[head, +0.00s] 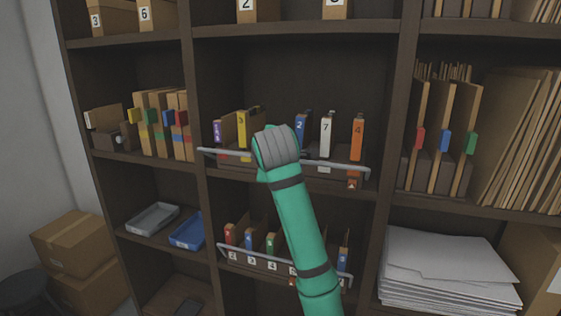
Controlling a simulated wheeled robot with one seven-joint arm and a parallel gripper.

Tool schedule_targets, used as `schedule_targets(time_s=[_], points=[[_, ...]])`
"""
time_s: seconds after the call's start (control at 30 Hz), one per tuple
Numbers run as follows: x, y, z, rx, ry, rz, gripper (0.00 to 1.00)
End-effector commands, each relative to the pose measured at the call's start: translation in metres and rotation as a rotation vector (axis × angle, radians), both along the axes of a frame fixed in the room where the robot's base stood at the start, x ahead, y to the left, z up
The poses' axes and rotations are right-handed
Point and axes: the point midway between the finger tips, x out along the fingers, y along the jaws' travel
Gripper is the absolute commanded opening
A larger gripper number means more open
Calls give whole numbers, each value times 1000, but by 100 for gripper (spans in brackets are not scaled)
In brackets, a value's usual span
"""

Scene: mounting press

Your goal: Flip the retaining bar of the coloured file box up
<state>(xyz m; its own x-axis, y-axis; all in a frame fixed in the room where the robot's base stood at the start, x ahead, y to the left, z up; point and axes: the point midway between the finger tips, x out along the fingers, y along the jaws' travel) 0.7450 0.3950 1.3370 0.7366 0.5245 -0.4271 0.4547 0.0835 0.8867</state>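A file box with coloured, numbered files (358,135) stands on the middle shelf, its spines purple, yellow, blue, white and orange. A light metal retaining bar (336,166) runs low across its front. My gripper (277,147) is in front of this box, at about the bar's height, and hides the bar's middle and some files. I see it from behind, so its fingers are hidden, and I cannot tell whether it touches the bar. A second file box (257,263) with small coloured tabs sits on the shelf below, with its own bar (222,256) across the front.
Dark shelf uprights (396,130) stand on both sides of the box. Brown folders (160,120) fill the left bay; tall folders (520,135) and a paper stack (445,270) fill the right. Grey (152,218) and blue (188,231) trays lie lower left.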

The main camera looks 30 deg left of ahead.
Motion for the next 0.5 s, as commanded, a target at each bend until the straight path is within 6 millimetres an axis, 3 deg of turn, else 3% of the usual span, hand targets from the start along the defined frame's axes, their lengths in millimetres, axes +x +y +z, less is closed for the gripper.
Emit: schedule_targets(time_s=[0.43, 0.5], points=[[-1, 3, -1, -1, 9, 4, 0], [-1, 3, -1, -1, 9, 4, 23]])
